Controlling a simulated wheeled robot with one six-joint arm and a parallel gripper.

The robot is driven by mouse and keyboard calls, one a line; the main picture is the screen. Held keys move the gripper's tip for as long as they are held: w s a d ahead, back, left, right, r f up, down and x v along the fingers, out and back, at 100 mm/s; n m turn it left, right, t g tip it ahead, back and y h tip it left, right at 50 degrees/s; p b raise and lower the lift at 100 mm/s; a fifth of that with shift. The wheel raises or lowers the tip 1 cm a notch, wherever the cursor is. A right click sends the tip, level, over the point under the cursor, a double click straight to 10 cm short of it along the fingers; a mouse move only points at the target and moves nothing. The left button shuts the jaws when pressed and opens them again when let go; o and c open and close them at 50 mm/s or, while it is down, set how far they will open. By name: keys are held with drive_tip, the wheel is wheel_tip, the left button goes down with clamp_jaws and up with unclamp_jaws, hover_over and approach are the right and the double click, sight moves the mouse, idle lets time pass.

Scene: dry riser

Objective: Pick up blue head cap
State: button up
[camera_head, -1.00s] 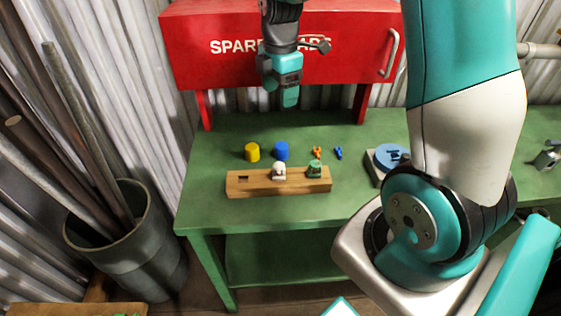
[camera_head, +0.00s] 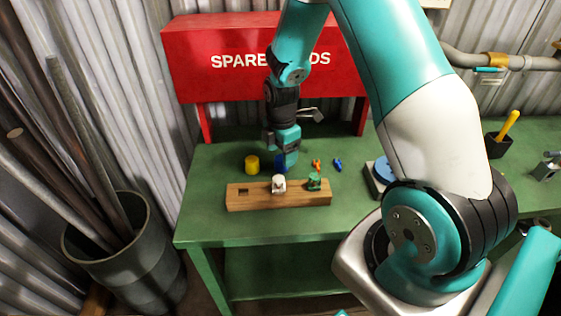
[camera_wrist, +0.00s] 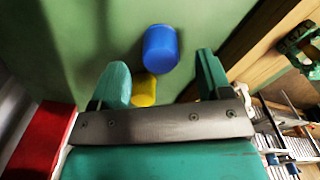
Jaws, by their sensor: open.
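The blue head cap (camera_head: 281,161) is a short blue cylinder on the green bench, behind the wooden block and right of the yellow cap. In the head view my gripper (camera_head: 287,162) hangs just above it and partly hides it. My gripper (camera_wrist: 161,66) is open and empty. I cannot tell the exact height gap between the fingertips and the cap.
A yellow cap (camera_head: 252,165) stands just left of the blue cap. A wooden block (camera_head: 250,200) holding a white and a green fitting lies in front. Small orange (camera_head: 316,164) and blue (camera_head: 337,164) pieces lie to the right. A red cabinet (camera_head: 190,70) stands behind.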

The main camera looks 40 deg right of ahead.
sight(281, 158)
wheel_tip(281, 158, down, 3)
drive_tip(key=shift+f, duration=0.2)
drive_tip(key=shift+c, duration=0.4)
drive_tip(key=c, duration=0.9)
drive_tip(key=shift+r, duration=0.1)
